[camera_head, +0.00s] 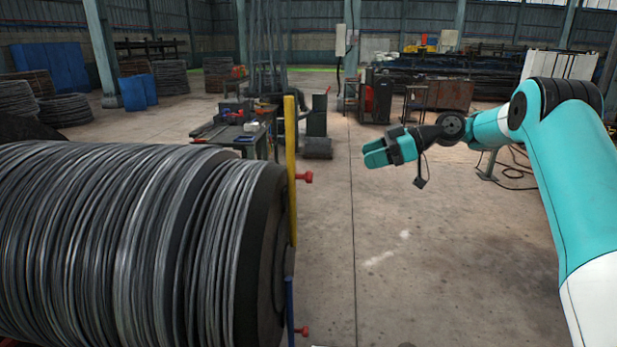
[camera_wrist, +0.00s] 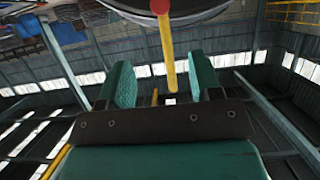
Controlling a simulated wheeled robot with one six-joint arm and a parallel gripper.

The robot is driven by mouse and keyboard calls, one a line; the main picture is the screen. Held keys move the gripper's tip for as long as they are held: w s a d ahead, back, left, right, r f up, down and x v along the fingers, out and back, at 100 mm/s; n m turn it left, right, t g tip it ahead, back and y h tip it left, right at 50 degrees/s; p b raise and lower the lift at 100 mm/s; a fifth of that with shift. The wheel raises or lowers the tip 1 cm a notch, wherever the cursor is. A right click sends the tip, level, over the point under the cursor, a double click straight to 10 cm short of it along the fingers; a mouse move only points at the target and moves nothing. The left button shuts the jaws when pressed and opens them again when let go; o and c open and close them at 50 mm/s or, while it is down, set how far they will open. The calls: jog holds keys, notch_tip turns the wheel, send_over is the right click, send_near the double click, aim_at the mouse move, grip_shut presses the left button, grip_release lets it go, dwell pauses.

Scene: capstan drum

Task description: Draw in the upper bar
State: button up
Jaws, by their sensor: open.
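The upper bar (camera_head: 291,170) is yellow and stands upright against the right end face of the capstan drum (camera_head: 130,245). It has a red knob (camera_head: 305,177) that sticks out to the right. A lower blue bar (camera_head: 290,308) with its own red knob (camera_head: 301,331) sits below it on the same end face. My gripper (camera_head: 372,153) is open and empty, to the right of the upper bar and clear of it. In the wrist view the yellow bar (camera_wrist: 168,65) and its red knob (camera_wrist: 160,6) appear between and beyond the two teal fingers (camera_wrist: 163,78).
The drum is wound with grey wire and fills the lower left. A workbench with tools (camera_head: 232,134) stands behind it. Bare concrete floor lies between the drum and my arm. Machines and wire coils stand farther back.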

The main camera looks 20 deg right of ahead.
jog(key=f+b, duration=0.1)
jog(key=b, duration=0.6)
send_near(309, 176)
jog(key=p+x, duration=0.1)
jog(key=x, duration=0.2)
jog(key=p+x, duration=0.1)
jog(key=x, duration=0.2)
jog(key=w+p+x, duration=0.1)
jog(key=p+x, duration=0.1)
jog(key=x, duration=0.1)
jog(key=shift+w+d+f, duration=0.1)
jog(key=shift+w+f, duration=0.05)
jog(key=shift+w+a+f, duration=0.2)
jog(key=shift+a+f, duration=0.15)
jog(key=shift+a, duration=0.1)
